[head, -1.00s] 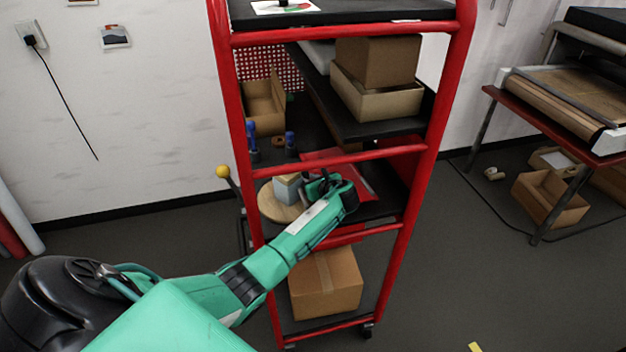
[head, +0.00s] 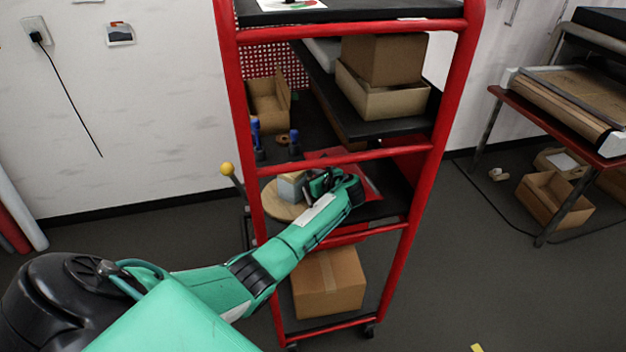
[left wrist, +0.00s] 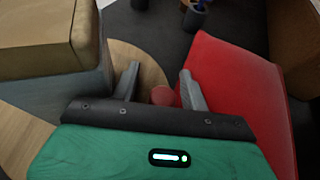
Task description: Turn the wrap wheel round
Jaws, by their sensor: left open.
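The wrap wheel is a round, light wooden disc (head: 283,213) on the trolley's middle shelf. It also shows in the left wrist view (left wrist: 150,72). A grey-blue box (head: 291,187) with a tan top stands on it, at the left in the left wrist view (left wrist: 60,90). A small red knob (left wrist: 163,95) shows between my left fingers, near the disc's edge. My left gripper (head: 316,182) is open over the disc's right side, beside the box; its fingers (left wrist: 159,72) straddle the knob without visibly closing on it. My right gripper is out of view.
A red flat-sided object (left wrist: 240,95) lies close to the right of my left fingers. The trolley's red frame (head: 425,165) surrounds the shelf. A yellow-tipped lever (head: 227,169) stands at its left. A cardboard box (head: 328,284) sits on the shelf below.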

